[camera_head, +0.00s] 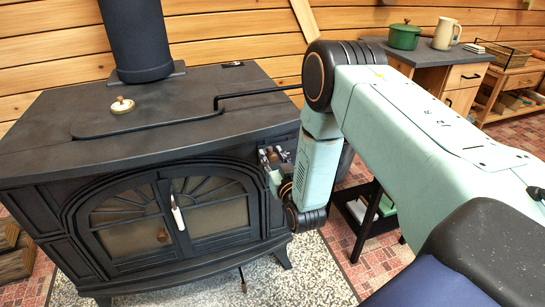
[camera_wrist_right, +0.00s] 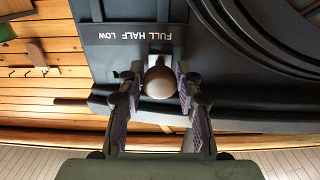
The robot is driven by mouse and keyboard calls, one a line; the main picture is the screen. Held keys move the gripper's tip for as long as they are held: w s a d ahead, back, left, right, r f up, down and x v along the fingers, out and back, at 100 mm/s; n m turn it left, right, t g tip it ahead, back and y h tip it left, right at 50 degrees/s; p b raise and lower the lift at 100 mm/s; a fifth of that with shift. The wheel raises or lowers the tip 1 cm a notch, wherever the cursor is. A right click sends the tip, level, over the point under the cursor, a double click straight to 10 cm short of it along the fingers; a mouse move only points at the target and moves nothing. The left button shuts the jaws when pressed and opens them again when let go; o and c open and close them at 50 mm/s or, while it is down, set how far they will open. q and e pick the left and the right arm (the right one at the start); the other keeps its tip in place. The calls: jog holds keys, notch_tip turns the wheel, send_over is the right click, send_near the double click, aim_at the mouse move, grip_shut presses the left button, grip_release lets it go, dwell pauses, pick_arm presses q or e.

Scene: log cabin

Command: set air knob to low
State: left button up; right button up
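The air knob (camera_wrist_right: 160,82) is a round brown knob on the dark stove front, below the upside-down lettering FULL HALF LOW in the right wrist view. It sits under the right end of the lettering, near the word FULL. My right gripper (camera_wrist_right: 160,75) has one finger on either side of the knob and looks open around it; whether a pad touches is hard to tell. In the head view my right gripper (camera_head: 272,163) is at the stove's upper right front corner, and the knob is hard to make out there. My left gripper is not in view.
The black stove (camera_head: 150,120) has a glass door with a white handle (camera_head: 177,213) and a round knob on its top (camera_head: 122,105). A dark rail runs along the top. A counter with a green pot (camera_head: 404,36) stands at the back right.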

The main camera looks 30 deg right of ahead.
aim_at(288, 142)
grip_shut()
dwell(0.3)
jog(key=d+p, duration=0.1)
jog(key=d, duration=0.1)
jog(key=s+d+p, duration=0.1)
jog(key=d, duration=0.2)
jog(key=shift+s+d, duration=0.2)
jog(key=shift+d, duration=0.4)
jog(key=shift+s+d, duration=0.1)
jog(key=shift+o, duration=1.9)
grip_release()
jog(key=shift+o, duration=0.5)
